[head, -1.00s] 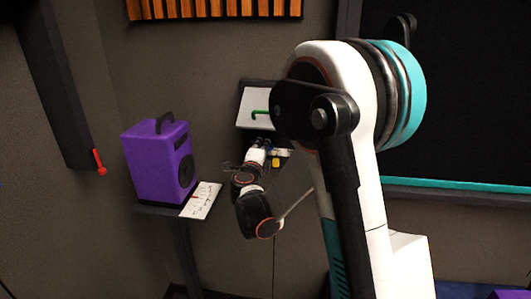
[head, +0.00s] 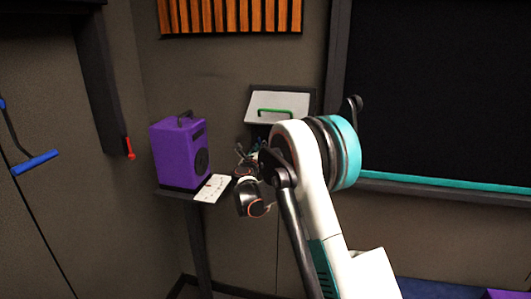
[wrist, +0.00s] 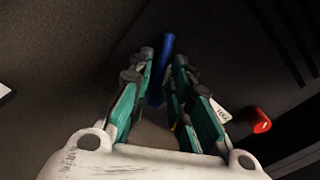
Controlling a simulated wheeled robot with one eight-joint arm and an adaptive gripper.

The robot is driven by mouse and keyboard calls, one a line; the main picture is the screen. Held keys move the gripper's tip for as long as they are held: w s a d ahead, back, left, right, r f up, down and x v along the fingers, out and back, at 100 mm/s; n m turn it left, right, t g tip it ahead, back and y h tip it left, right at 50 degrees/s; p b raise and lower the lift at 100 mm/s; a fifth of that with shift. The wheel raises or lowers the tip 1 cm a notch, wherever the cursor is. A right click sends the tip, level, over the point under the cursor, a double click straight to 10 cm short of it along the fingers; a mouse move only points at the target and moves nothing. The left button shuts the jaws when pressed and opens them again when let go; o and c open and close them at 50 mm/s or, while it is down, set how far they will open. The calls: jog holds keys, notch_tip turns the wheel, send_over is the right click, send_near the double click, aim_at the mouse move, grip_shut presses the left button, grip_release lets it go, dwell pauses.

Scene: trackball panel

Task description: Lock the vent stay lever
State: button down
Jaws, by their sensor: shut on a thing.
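My gripper (wrist: 162,75) has its two green-and-grey fingers on either side of a slim blue bar (wrist: 167,46) in the wrist view, and is shut on it. The bar stands lengthwise between the fingertips; its lower part is partly hidden by them. I cannot tell for sure that it is the vent stay lever. In the head view my gripper (head: 250,150) is small, just below a white flap (head: 277,105) with a green handle (head: 274,112). The flap is tilted. My arm hides most of what lies below it, and the blue bar cannot be made out there.
A red knob (wrist: 261,121) and a small label (wrist: 219,111) lie right of the fingers. A purple box (head: 178,155) and a white card (head: 212,188) sit on a shelf left of my gripper. A red-tipped lever (head: 129,148) and a blue handle (head: 36,162) are further left.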

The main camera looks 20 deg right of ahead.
jog(key=shift+w+a+f+m, duration=0.15)
jog(key=shift+a+m, duration=0.1)
jog(key=shift+m, duration=0.65)
jog(key=shift+w+a+f+m, duration=0.15)
jog(key=shift+a+m, duration=0.1)
jog(key=shift+m, duration=0.65)
jog(key=c, duration=1.7)
grip_release()
jog(key=v, duration=1.2)
jog(key=shift+f, duration=0.1)
